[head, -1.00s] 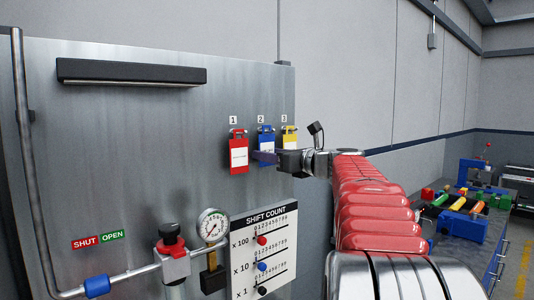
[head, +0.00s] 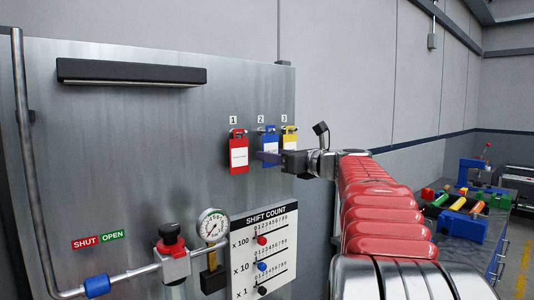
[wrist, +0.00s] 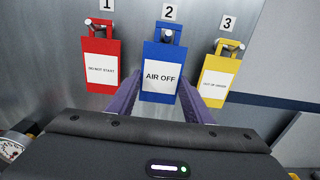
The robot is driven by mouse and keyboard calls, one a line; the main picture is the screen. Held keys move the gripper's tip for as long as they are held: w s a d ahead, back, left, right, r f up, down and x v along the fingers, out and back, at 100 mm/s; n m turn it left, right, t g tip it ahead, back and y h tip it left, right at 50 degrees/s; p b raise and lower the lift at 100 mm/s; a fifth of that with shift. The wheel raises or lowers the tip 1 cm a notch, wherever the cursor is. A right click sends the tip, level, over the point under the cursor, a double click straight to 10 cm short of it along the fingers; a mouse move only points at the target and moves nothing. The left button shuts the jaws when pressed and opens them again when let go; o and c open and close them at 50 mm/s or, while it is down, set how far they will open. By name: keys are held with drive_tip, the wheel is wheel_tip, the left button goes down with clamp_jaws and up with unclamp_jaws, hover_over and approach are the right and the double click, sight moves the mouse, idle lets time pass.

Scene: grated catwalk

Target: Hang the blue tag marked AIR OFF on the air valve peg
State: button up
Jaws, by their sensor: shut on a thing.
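The blue tag (wrist: 162,76) marked AIR OFF hangs upright on the peg under number 2 in the wrist view. It also shows on the steel panel in the head view (head: 267,138). My gripper (wrist: 161,97) has its purple fingers on the tag's left and right edges and is shut on it. In the head view my gripper (head: 270,157) reaches the tag from the right and hides part of it. The valve (head: 173,262) with a red and black knob sits low on the panel, on a pipe. I cannot make out its peg.
A red tag (wrist: 101,70) hangs close on the left and a yellow tag (wrist: 217,80) close on the right. A gauge (head: 213,225), a dark padlock (head: 212,279) and a shift count board (head: 265,250) are lower. The panel between tags and valve is clear.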

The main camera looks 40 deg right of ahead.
drive_tip(key=shift+s+r, duration=0.25)
drive_tip(key=shift+s, duration=0.25)
drive_tip(key=shift+s+r, duration=0.2)
drive_tip(key=shift+s, duration=0.3)
idle(0.4)
drive_tip(key=shift+s+d, duration=0.1)
drive_tip(key=shift+s, duration=2.15)
idle(0.9)
